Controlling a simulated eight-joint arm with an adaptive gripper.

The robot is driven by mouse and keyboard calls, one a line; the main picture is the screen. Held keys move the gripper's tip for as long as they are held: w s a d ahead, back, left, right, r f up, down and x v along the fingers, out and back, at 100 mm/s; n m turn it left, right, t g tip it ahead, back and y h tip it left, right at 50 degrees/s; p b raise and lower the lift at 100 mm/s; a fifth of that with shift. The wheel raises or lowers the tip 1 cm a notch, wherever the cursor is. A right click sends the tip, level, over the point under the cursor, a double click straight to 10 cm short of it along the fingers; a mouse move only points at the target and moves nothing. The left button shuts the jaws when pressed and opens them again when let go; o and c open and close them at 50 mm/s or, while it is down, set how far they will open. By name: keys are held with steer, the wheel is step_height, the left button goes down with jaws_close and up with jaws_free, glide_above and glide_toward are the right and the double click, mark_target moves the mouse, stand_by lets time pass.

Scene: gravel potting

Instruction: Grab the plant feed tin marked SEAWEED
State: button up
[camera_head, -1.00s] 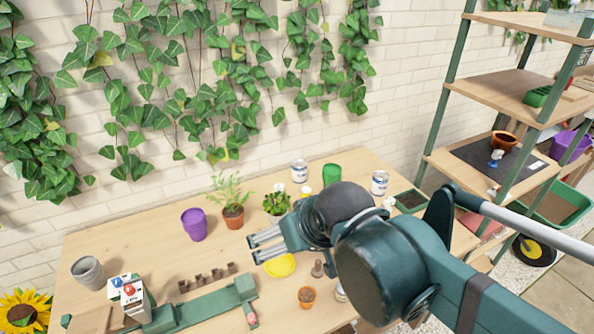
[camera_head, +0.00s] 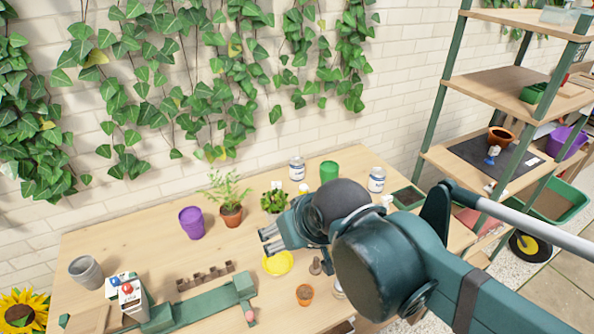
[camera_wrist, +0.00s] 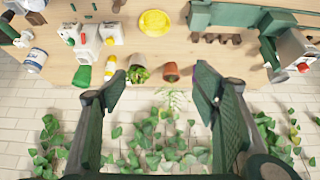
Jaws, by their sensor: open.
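Two white and blue tins stand upright on the table in the head view: one at the back (camera_head: 297,168) and one farther right (camera_head: 376,180). Their lettering is too small to read, so I cannot tell which is marked SEAWEED. A white and blue tin (camera_wrist: 35,60) also shows at the left of the wrist view. My gripper (camera_head: 266,240) is above the table near the yellow saucer (camera_head: 278,263), apart from both tins. In the wrist view my gripper (camera_wrist: 160,83) is open with nothing held between its fingers.
A green pot (camera_head: 329,171) stands between the two tins. A leafy potted plant (camera_head: 273,201), a terracotta-potted plant (camera_head: 231,214) and a purple pot (camera_head: 192,222) stand left of them. A small terracotta pot (camera_head: 304,294) is in front. Ivy covers the wall behind.

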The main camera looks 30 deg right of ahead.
steer(key=shift+w, duration=0.1)
steer(key=w+d+r+m+g+h, duration=0.1)
steer(key=w+d+r, duration=0.15)
steer(key=w, duration=0.55)
steer(key=w+d+r+m, duration=0.1)
steer(key=w+d+r, duration=0.15)
steer(key=w, duration=0.45)
steer(key=m+g+h, duration=0.2)
steer(key=m, duration=0.3)
glide_above(297, 160)
steer(key=s+a, duration=1)
steer(key=s, duration=0.1)
step_height(297, 160, down, 12)
steer(key=w+d+f, duration=0.3)
steer(key=f, duration=0.1)
steer(key=w+d+f+m, duration=0.1)
steer(key=w+d+f, duration=0.2)
steer(key=f, duration=0.2)
steer(key=w+d+f+m+g, duration=0.1)
steer(key=w+d+f, duration=0.2)
steer(key=w+f, duration=0.1)
steer(key=shift+f+b, duration=0.35)
steer(key=shift+f, duration=0.4)
steer(key=shift+w+d+f, duration=0.2)
steer(key=shift+w+f, duration=0.05)
steer(key=shift+f, duration=0.3)
